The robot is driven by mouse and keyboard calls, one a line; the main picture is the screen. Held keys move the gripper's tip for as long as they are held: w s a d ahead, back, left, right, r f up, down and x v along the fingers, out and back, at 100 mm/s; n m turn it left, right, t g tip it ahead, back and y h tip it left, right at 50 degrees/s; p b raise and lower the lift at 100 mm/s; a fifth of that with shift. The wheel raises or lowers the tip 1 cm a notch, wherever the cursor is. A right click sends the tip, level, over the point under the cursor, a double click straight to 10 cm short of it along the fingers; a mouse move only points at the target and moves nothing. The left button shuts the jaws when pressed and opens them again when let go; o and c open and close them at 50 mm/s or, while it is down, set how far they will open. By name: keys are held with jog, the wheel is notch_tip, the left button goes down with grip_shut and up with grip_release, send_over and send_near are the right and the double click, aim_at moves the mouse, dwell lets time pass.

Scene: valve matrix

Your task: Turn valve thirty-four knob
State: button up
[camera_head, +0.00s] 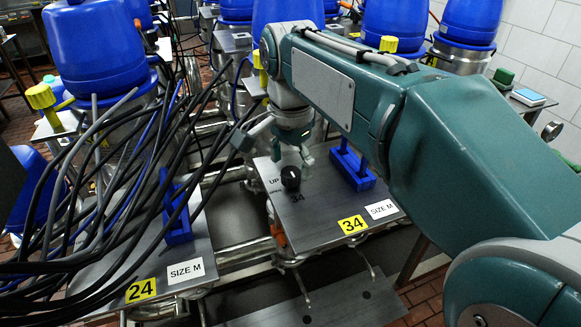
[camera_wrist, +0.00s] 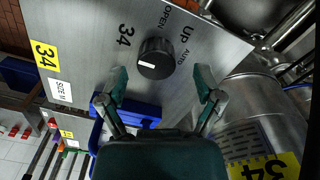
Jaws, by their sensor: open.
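The valve thirty-four knob (camera_head: 291,178) is a round black knob with a white mark, on a grey metal plate (camera_head: 320,219) with a yellow "34" label (camera_head: 352,225). In the wrist view the knob (camera_wrist: 156,59) sits beyond and between the two fingertips, with "OPEN", "UP" and "AUTO" printed beside it. My gripper (camera_head: 291,155) is over the plate behind the knob in the head view. In the wrist view my gripper (camera_wrist: 163,86) is open, its green fingers spread wider than the knob. The fingers appear apart from the knob.
A blue bracket (camera_head: 352,165) stands on the plate to the right of the knob. A neighbouring plate labelled "24" (camera_head: 141,290) lies at left under many black cables (camera_head: 100,190). Blue-topped vessels (camera_head: 97,45) and metal pipes (camera_head: 245,252) surround the plates.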

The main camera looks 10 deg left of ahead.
jog(key=shift+d+f, duration=0.15)
jog(key=shift+f, duration=0.55)
jog(key=c, duration=1.2)
jog(key=shift+o, duration=0.2)
